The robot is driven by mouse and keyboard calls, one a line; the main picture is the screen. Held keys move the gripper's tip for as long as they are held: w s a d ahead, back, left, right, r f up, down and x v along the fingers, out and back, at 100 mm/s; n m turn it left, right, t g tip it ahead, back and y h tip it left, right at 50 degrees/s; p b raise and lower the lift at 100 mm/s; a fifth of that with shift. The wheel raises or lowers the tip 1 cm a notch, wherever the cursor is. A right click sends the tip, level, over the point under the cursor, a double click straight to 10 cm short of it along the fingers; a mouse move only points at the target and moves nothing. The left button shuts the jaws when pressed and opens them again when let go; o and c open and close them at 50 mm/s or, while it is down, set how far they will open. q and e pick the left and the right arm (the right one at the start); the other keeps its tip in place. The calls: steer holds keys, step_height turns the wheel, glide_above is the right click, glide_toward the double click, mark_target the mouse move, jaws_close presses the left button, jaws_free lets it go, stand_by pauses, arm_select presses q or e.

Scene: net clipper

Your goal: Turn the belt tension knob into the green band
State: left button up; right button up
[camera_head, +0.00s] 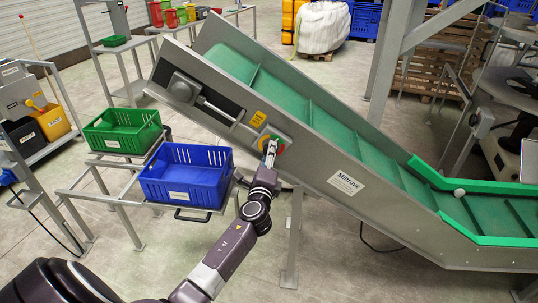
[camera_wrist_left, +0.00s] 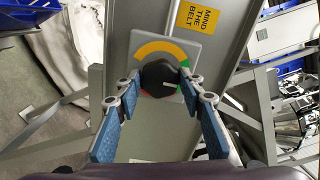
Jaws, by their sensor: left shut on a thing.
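The belt tension knob (camera_wrist_left: 159,77) is dark and round, on a grey plate on the conveyor's side. A yellow arc (camera_wrist_left: 160,48) curves above it, green (camera_wrist_left: 185,63) shows at its right, and a little red shows at its lower left. A white pointer line on the knob (camera_wrist_left: 173,85) points right and slightly down; I cannot tell exactly which band it meets. My left gripper (camera_head: 270,151) is shut on the knob, with one blue finger on each side in the left wrist view (camera_wrist_left: 160,80). In the head view the gripper hides most of the knob. My right gripper is out of view.
A yellow "Mind the belt" label (camera_wrist_left: 198,18) sits above the knob plate. The inclined conveyor (camera_head: 345,183) has a green belt (camera_head: 330,125). A blue crate (camera_head: 185,185) and a green crate (camera_head: 122,138) stand on racks left of the gripper.

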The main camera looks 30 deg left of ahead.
arm_select(q)
steer(key=shift+f, duration=0.1)
steer(key=o, duration=1.2)
steer(key=shift+c, duration=0.2)
steer(key=v, duration=1.2)
